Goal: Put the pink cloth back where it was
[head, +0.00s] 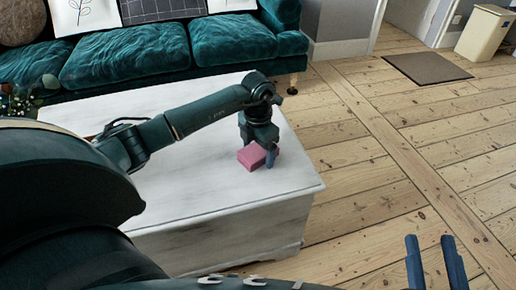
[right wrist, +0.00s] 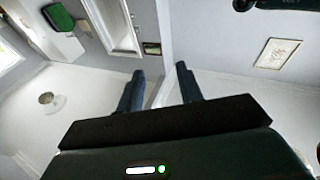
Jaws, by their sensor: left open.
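The pink cloth (head: 251,156) looks like a small folded block and lies on the white chest-like table (head: 215,190), towards its right end. My left gripper (head: 269,157) points down right at the cloth, with one blue finger showing at its right side. The other finger is hidden, so I cannot tell whether the cloth lies between the fingers. The left gripper is open. My right gripper (head: 435,264) is at the lower right of the head view, its fingers apart and empty. Its spread fingers also show in the right wrist view (right wrist: 160,88).
A dark mat (head: 427,68) and a cream bin (head: 484,34) are at the back right. The floorboards right of the table are clear.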

